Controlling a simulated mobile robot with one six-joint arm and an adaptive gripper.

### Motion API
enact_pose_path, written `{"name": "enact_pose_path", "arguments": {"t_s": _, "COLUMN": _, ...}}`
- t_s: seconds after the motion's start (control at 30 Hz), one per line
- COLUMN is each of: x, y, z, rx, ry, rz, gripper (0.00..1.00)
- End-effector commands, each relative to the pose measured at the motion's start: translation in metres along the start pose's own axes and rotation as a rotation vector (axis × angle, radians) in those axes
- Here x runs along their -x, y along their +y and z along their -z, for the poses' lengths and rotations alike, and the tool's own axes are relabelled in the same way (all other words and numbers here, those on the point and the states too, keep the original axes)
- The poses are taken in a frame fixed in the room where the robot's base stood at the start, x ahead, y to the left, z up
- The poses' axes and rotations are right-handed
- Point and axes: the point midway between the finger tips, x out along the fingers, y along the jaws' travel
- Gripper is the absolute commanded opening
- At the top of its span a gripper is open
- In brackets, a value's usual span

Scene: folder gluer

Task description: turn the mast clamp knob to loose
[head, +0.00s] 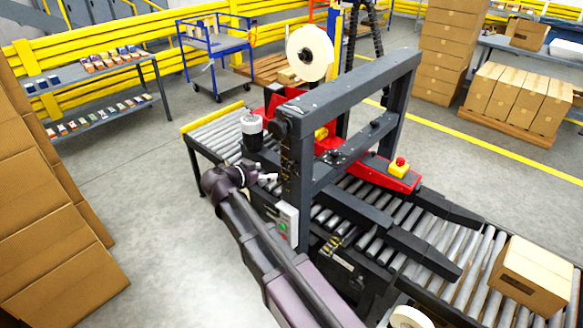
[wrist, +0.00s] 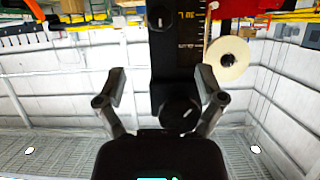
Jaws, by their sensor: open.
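The dark mast (head: 294,180) of the machine stands just right of my gripper (head: 270,178) in the head view. In the wrist view, which looks upside down, my gripper (wrist: 160,88) is open and empty, with its fingers apart on either side of the mast. A smaller black knob (wrist: 160,17) with a white pointer sits beside yellow markings. I cannot tell which is the mast clamp knob. I see no contact.
A yellow scale (wrist: 201,30) runs along the mast's edge. A tape roll (head: 309,53) stands above the machine. A control box (head: 287,224) with a green button is below my gripper. Roller conveyors (head: 215,132) and a carton (head: 533,272) flank the machine. Open floor lies left.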

Motion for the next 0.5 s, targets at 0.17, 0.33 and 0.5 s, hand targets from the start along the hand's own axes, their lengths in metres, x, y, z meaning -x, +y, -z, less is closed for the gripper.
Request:
{"name": "enact_pose_path", "arguments": {"t_s": 0.17, "x": -0.022, "y": 0.0, "z": -0.002, "rx": 0.0, "ry": 0.0, "rz": -0.002, "gripper": 0.88}}
{"name": "enact_pose_path", "arguments": {"t_s": 0.33, "x": -0.048, "y": -0.001, "z": -0.003, "rx": -0.001, "ry": 0.0, "rz": -0.002, "gripper": 0.88}}
{"name": "enact_pose_path", "arguments": {"t_s": 0.5, "x": -0.074, "y": -0.001, "z": -0.003, "rx": 0.0, "ry": -0.001, "rz": -0.002, "gripper": 0.88}}
